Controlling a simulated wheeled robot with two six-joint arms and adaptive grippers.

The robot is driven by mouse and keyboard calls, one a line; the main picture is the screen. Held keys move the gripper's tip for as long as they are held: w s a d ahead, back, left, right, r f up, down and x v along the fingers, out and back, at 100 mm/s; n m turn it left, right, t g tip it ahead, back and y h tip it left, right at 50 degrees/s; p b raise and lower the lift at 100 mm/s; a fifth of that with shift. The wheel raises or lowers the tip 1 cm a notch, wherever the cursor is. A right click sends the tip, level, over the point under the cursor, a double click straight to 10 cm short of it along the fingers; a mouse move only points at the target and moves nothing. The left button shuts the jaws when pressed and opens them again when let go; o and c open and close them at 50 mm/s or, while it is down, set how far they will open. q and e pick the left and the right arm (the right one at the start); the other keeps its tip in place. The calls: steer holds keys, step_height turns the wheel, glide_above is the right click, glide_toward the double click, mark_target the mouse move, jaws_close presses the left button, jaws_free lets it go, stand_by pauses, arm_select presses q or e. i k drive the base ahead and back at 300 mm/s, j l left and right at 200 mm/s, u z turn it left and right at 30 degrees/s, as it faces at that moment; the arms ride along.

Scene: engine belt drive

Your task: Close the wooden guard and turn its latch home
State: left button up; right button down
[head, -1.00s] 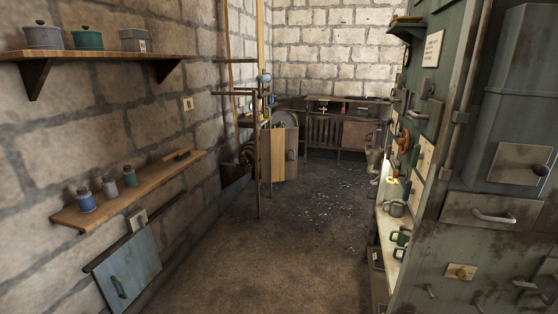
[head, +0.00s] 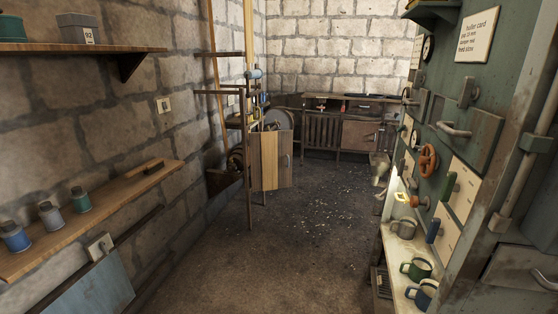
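A wooden guard (head: 269,161) made of upright planks stands ahead, left of the middle of the head view, by a dark frame with posts. It appears to stand out from the frame at an angle, with a round grey disc (head: 276,118) showing behind its top. A small dark fitting (head: 286,160) is on its right part; I cannot tell whether it is the latch or a handle. A dark wheel (head: 235,161) sits in the frame to the left of the guard. Neither of my grippers is in view.
The floor (head: 310,225) ahead is clear, with light scraps on it. Shelves (head: 95,215) line the left wall. On the right, a green panel and a ledge with mugs (head: 416,268) narrow the way. A workbench (head: 345,128) stands at the back.

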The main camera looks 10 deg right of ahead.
mark_target(271, 152)
steer(key=i+l+z, duration=0.1)
steer(key=i+z, duration=0.3)
steer(key=i, duration=1.65)
steer(key=i+l+u, duration=0.2)
steer(key=i+u, duration=0.25)
steer(key=i, duration=0.25)
steer(key=i+l+u, duration=0.45)
steer(key=i, duration=0.2)
steer(key=i+l+u, duration=0.45)
steer(key=i+l, duration=0.15)
